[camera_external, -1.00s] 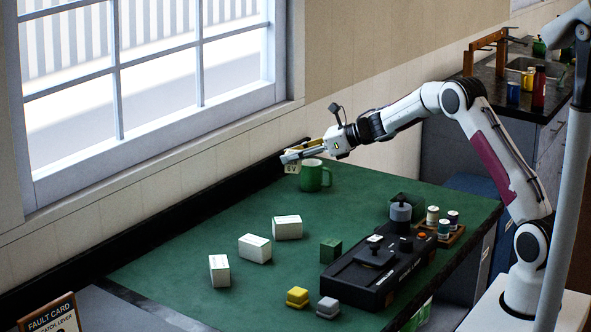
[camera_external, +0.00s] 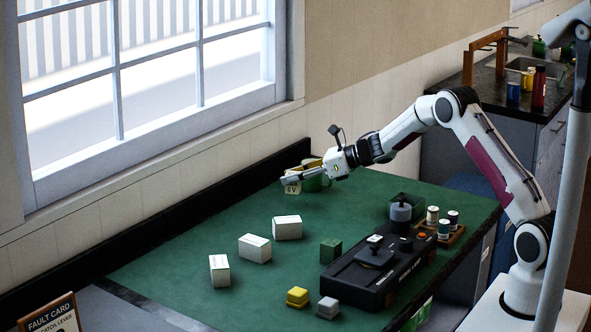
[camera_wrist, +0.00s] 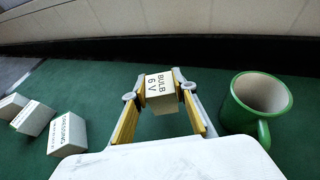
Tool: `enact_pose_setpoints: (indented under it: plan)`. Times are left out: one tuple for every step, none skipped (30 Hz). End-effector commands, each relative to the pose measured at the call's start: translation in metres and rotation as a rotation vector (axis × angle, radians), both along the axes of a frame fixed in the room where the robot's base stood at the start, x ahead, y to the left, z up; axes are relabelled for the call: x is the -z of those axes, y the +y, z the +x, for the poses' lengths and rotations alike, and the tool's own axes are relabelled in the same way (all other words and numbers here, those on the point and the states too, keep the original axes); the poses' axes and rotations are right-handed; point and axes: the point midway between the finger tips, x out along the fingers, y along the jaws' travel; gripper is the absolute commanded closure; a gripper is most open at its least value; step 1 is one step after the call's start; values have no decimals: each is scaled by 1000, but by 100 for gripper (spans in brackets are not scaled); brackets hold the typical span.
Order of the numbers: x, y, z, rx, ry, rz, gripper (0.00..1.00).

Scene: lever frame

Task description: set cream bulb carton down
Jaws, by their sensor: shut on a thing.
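The cream bulb carton (camera_wrist: 162,90), lettered "BULB 6 V", is between the yellow-padded fingers of my gripper (camera_wrist: 162,97) in the wrist view. In the external view the carton (camera_external: 292,188) shows at the tip of my gripper (camera_external: 297,180), near the back of the green bench top (camera_external: 200,255). My gripper is shut on it. The carton appears close above the green surface, but I cannot tell whether it touches.
A green mug (camera_wrist: 256,103) stands just right of the gripper in the wrist view. Several white cartons (camera_external: 254,248) stand to the left. A black lever frame (camera_external: 375,270) sits at the front right. The green surface between the cartons and my gripper is clear.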

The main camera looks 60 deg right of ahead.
Motion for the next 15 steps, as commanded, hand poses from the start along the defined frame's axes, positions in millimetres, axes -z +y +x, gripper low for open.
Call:
enact_pose_setpoints:
  plan:
    - [1, 0, 0, 0, 0, 1, 88]
    - [3, 0, 0, 0, 1, 0, 88]
    - [5, 0, 0, 1, 2, 1, 88]
    - [8, 0, 0, 0, 3, 1, 88]
    - [11, 0, 0, 1, 3, 1, 88]
    - [15, 0, 0, 1, 3, 2, 88]
    - [18, 0, 0, 1, 3, 2, 88]
    - [21, 0, 0, 1, 3, 2, 88]
    - [25, 0, 0, 1, 3, 1, 88]
    - [29, 0, 0, 1, 3, 1, 88]
    - [31, 0, 0, 1, 3, 2, 88]
    - [34, 0, 0, 1, 3, 2, 88]
    - [36, 0, 0, 0, 2, 0, 88]
    - [37, 0, 0, 0, 2, 0, 88]
    - [38, 0, 0, 0, 1, 0, 88]
